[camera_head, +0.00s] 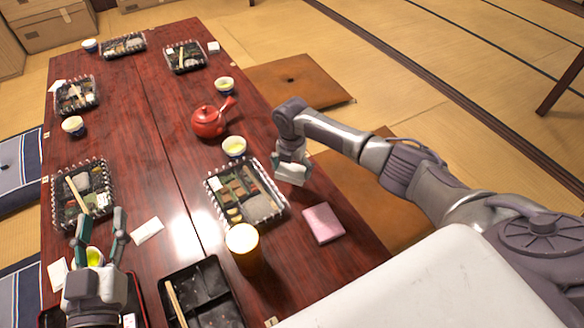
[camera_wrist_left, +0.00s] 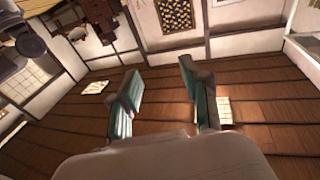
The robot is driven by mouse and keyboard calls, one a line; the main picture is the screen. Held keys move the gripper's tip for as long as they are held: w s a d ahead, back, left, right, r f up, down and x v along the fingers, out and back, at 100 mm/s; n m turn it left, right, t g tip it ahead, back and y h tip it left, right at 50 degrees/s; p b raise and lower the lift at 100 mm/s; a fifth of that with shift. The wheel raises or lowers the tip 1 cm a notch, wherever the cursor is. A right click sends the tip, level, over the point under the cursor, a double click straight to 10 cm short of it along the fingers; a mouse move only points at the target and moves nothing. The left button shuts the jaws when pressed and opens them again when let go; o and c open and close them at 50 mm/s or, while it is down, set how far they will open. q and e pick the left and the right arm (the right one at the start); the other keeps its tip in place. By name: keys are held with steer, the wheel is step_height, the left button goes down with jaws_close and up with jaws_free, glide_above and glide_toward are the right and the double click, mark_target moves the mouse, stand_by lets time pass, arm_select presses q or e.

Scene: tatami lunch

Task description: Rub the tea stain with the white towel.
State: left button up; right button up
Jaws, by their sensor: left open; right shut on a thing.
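My right gripper (camera_head: 290,160) is shut on a small white thing, apparently the white towel (camera_head: 292,174), at the right edge of the dark red table (camera_head: 160,175). It is beside a bento box (camera_head: 207,192); I cannot tell whether the towel touches the table. My left gripper (camera_head: 98,220) is open and empty at the front left of the table, its fingers pointing up. Its open teal fingers also show in the left wrist view (camera_wrist_left: 162,95). I cannot make out a tea stain; glare and the right gripper may hide it.
A black tray (camera_head: 208,290) is at the front. A white napkin (camera_head: 147,230) lies near the left gripper.

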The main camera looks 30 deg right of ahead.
arm_select(q)
step_height(320, 180, down, 7)
steer(key=s+g+y+p, duration=0.1)
steer(key=g, duration=0.3)
steer(key=shift+s+a+r+y, duration=0.15)
steer(key=shift+a+r+y, duration=0.05)
steer(key=shift+a+y, duration=0.15)
